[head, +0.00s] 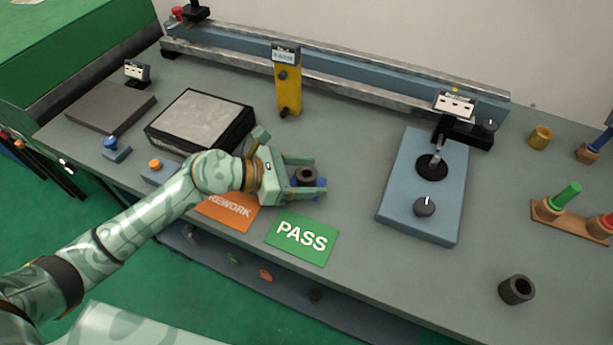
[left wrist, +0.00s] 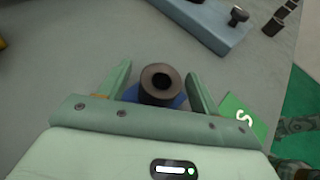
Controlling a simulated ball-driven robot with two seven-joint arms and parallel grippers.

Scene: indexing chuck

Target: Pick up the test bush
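A dark, hollow cylindrical bush (head: 306,176) stands upright on a blue round base (head: 321,183), left of the middle of the bench. My left gripper (head: 317,176) is open, with one finger on each side of this bush. In the left wrist view the bush (left wrist: 161,82) sits between the fingers with a gap on both sides, and the blue base (left wrist: 180,101) shows under it. A similar dark bush (head: 516,289) stands alone at the right front of the bench. My right gripper is not in view.
Orange REWORK (head: 230,211) and green PASS (head: 302,239) mats lie in front of the gripper. A blue fixture with a knob (head: 408,215) stands to the right, a yellow post (head: 289,92) behind. A black-edged grey plate (head: 203,118) lies behind my left arm.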

